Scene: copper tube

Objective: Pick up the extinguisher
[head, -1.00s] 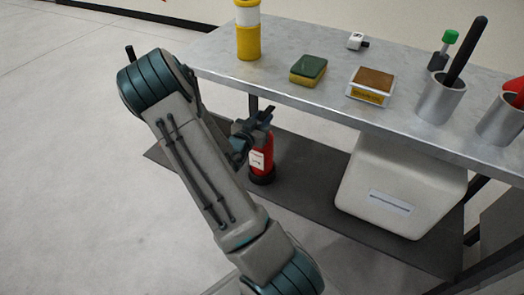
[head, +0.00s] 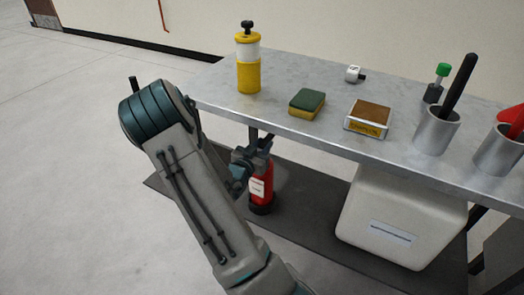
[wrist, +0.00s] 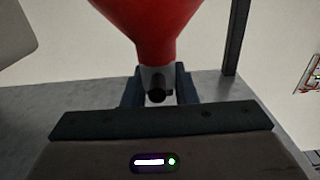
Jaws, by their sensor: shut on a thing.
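The extinguisher (head: 261,188) is a small red cylinder with a white label and a black base. In the head view it is upright at the lower shelf, under the left part of the table; I cannot tell whether its base touches the shelf. My gripper (head: 258,148) is at its top, shut on its neck. In the wrist view the red body (wrist: 148,18) tapers to a pale neck, which sits between the two fingers of my gripper (wrist: 158,85). The fingers and arm partly hide the extinguisher's top in the head view.
The lower shelf (head: 300,205) also bears a white bin (head: 400,215) to the right. The metal tabletop (head: 290,75) is close above my gripper. On it are a yellow and white bottle (head: 248,70), a sponge (head: 307,103), a brown-topped box (head: 368,117) and metal cups (head: 435,132). Open floor lies left.

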